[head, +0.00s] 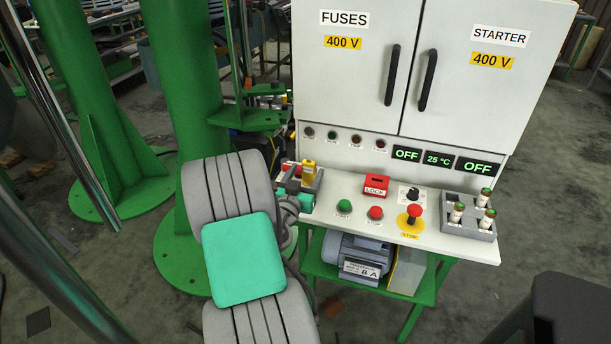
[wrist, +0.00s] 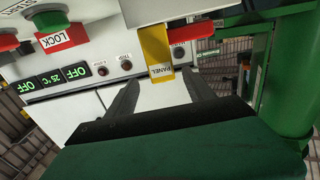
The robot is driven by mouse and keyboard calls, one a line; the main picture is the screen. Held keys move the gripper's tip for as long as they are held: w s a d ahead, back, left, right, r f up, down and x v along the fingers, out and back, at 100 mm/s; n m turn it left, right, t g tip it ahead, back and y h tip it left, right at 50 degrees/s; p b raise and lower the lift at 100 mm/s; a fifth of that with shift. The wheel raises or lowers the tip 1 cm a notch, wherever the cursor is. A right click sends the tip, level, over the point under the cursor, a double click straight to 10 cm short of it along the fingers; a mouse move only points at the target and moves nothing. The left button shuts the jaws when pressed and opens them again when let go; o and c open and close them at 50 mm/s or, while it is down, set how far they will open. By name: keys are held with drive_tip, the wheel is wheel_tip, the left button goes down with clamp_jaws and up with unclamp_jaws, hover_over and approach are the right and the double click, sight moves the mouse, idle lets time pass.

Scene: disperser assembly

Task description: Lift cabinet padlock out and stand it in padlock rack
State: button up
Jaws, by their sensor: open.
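A yellow padlock-like piece marked PANEL (wrist: 159,52) shows in the wrist view, just ahead of and between my fingertips. In the head view the yellow piece (head: 309,170) stands at the left end of the cabinet shelf, its lower part hidden. My gripper (wrist: 160,82) is open around the line of the yellow piece, with no clear contact. In the head view my gripper (head: 301,186) is at the shelf's left end, partly hidden by my arm. A red piece (wrist: 190,32) is beside the yellow one. I cannot clearly make out the padlock rack.
A red LOCK box (head: 376,184), green button (head: 344,206), red button (head: 375,213) and yellow-based red stop knob (head: 414,211) are on the shelf. A grey holder (head: 470,228) with several cylinders stands at right. The closed white cabinet (head: 440,70) rises behind; a green column (head: 187,80) stands left.

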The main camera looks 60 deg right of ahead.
sight(308, 168)
drive_tip(key=d, duration=0.2)
drive_tip(key=w+d+p, duration=0.1)
drive_tip(key=d, duration=0.1)
drive_tip(key=shift+d+f, duration=0.1)
drive_tip(key=shift+d, duration=0.1)
clamp_jaws()
idle(0.4)
